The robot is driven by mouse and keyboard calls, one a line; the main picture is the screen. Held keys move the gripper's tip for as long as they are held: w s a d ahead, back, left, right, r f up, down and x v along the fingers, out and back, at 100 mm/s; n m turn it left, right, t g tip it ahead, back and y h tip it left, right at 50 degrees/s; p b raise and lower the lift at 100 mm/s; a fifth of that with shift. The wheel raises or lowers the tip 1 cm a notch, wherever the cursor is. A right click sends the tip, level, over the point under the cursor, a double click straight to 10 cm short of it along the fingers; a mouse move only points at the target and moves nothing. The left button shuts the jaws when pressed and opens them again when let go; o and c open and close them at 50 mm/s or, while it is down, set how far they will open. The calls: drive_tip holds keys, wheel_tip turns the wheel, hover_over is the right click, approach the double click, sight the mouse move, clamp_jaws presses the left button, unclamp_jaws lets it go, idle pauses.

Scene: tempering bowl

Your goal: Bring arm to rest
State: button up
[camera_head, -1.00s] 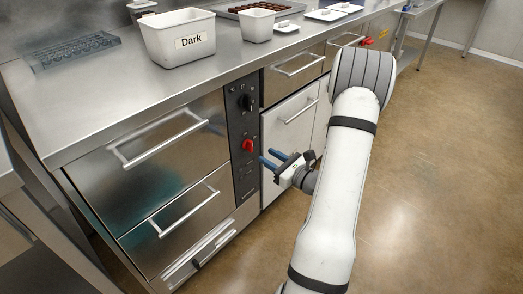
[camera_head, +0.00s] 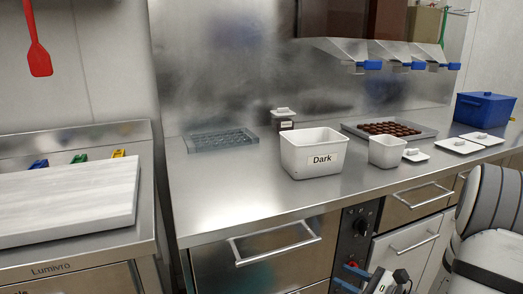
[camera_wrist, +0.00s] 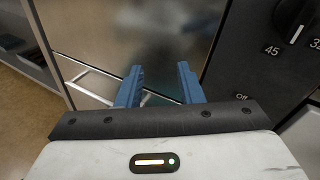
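My gripper (camera_wrist: 160,68) has two blue fingers that stand apart with nothing between them. In the wrist view it faces the steel cabinet front, with a drawer handle (camera_wrist: 82,84) behind the left finger and a dial panel (camera_wrist: 250,60) to the right. In the head view my gripper (camera_head: 342,276) shows at the bottom edge, in front of the cabinet below the counter and partly cut off.
The steel counter (camera_head: 235,205) holds a white tub labelled Dark (camera_head: 296,160), a smaller white tub (camera_head: 386,152), a chocolate tray (camera_head: 428,133), a clear mould (camera_head: 222,140) and a blue box (camera_head: 486,107). Drawer handles (camera_head: 275,250) stick out in front. A white slab (camera_head: 70,200) lies at left.

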drive_tip(key=s+a+r+n+g+h+p, duration=0.1)
drive_tip(key=s+a+r+n+g+p, duration=0.55)
drive_tip(key=r, duration=0.25)
drive_tip(key=s+a+r+n+g+h+p, duration=0.1)
drive_tip(key=s+a+r+n+g+p, duration=0.5)
drive_tip(key=r+n, duration=0.25)
drive_tip(key=s+d+r+n+t+h+p, duration=0.1)
drive_tip(key=r+n+h+p, duration=0.3)
drive_tip(key=r, duration=0.4)
drive_tip(key=s+d+r+n+t+h+p, duration=0.2)
drive_tip(key=r+n+h+p, duration=0.3)
drive_tip(key=r, duration=0.3)
drive_tip(key=shift+s+d+n+h+p, duration=0.3)
drive_tip(key=shift+s+n+p, duration=0.2)
drive_tip(key=shift+s, duration=0.3)
